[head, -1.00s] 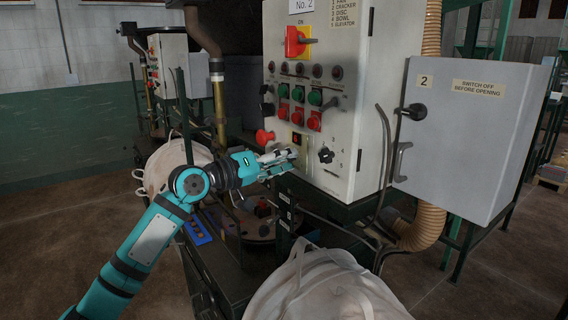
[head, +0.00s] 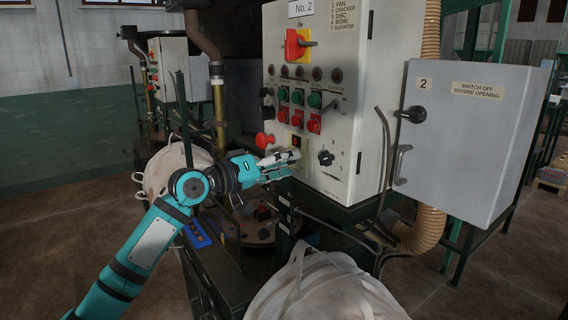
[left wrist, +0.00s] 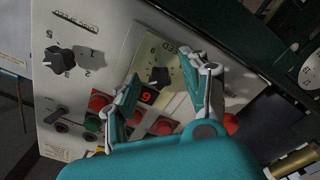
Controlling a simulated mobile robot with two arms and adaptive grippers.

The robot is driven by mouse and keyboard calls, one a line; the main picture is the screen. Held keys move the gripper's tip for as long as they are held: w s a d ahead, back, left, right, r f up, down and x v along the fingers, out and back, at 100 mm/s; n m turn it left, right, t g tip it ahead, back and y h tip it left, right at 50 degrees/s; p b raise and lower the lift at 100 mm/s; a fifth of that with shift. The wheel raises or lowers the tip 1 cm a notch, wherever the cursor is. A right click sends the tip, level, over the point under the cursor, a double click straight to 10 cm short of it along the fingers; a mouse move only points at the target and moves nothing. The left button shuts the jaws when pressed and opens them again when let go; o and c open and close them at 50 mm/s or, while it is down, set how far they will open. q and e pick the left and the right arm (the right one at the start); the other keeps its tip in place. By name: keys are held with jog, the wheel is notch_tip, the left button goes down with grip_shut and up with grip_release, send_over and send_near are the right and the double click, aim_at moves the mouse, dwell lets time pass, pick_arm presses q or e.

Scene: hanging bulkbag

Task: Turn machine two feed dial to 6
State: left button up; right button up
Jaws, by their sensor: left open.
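The No. 2 control panel (head: 340,100) is a pale box facing me in the head view. My left gripper (head: 294,157) is at its lower part, and its fingers hide the feed dial there. In the left wrist view the black feed dial (left wrist: 160,77), on a pale scale plate with partly readable lettering, sits between the open fingers of my left gripper (left wrist: 161,70). I cannot tell whether either finger touches it. A small red display (left wrist: 148,97) beside the dial shows one digit, a 6 or a 9 in this turned view. My right gripper is not seen.
A second black dial (head: 326,158) with numbers sits right of the gripper. Red and green buttons (head: 298,96) and a red stop knob (head: 265,140) are close by.

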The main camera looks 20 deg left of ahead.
pick_arm(q)
jog(key=v, duration=1.2)
